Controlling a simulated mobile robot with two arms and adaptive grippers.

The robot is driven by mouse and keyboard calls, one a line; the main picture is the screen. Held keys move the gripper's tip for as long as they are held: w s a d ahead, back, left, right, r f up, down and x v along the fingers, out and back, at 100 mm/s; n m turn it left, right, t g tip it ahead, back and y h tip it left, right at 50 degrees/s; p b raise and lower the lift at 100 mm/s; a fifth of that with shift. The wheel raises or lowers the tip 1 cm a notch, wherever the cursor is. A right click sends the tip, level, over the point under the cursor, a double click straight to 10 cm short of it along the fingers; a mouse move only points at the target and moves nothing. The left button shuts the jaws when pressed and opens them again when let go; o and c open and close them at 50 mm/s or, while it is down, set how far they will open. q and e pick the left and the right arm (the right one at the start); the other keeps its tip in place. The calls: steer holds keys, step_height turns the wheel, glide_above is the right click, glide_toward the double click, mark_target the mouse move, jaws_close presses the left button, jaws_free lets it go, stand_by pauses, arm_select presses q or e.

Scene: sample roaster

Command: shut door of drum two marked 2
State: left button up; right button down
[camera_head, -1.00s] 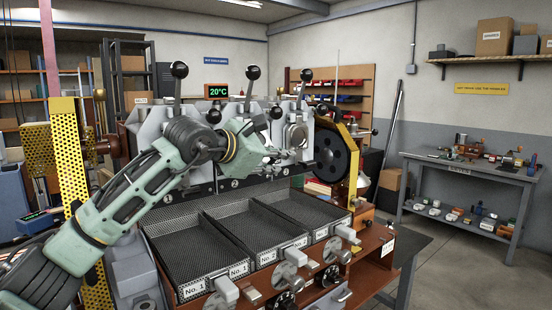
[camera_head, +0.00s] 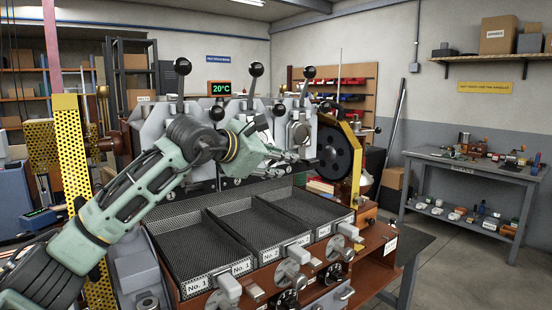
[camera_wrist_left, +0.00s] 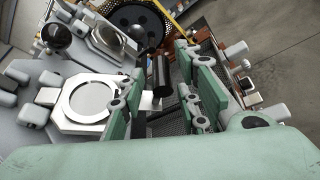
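My left gripper (camera_head: 289,156) reaches in front of the middle roaster unit, whose plate is marked 2 (camera_head: 237,182). In the left wrist view its two fingers (camera_wrist_left: 162,95) are apart. A black cylindrical handle (camera_wrist_left: 162,75) with a pale metal bracket (camera_wrist_left: 150,102) shows between them; whether a finger touches it I cannot tell. Beside the left finger is a pale octagonal plate with a round disc (camera_wrist_left: 84,101), apparently on the unit marked 2. In the head view my gripper hides most of that unit's door, so how far it stands open is unclear. My right gripper is not in view.
Knobbed levers (camera_head: 256,70) stand up on the units. The right unit has a round-faced front (camera_head: 298,132), beside a large black wheel (camera_head: 338,153). Mesh trays (camera_head: 205,244) lie below, with handles along their front. A bench (camera_head: 470,166) stands at the far right.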

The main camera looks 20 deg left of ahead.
arm_select(q)
steer(key=shift+r, duration=0.1)
steer(key=v, duration=1.2)
steer(key=s+d+r+p, duration=0.3)
steer(key=r, duration=0.3)
steer(key=shift+d, duration=0.4)
steer(key=shift+d, duration=0.1)
steer(key=shift+c, duration=0.2)
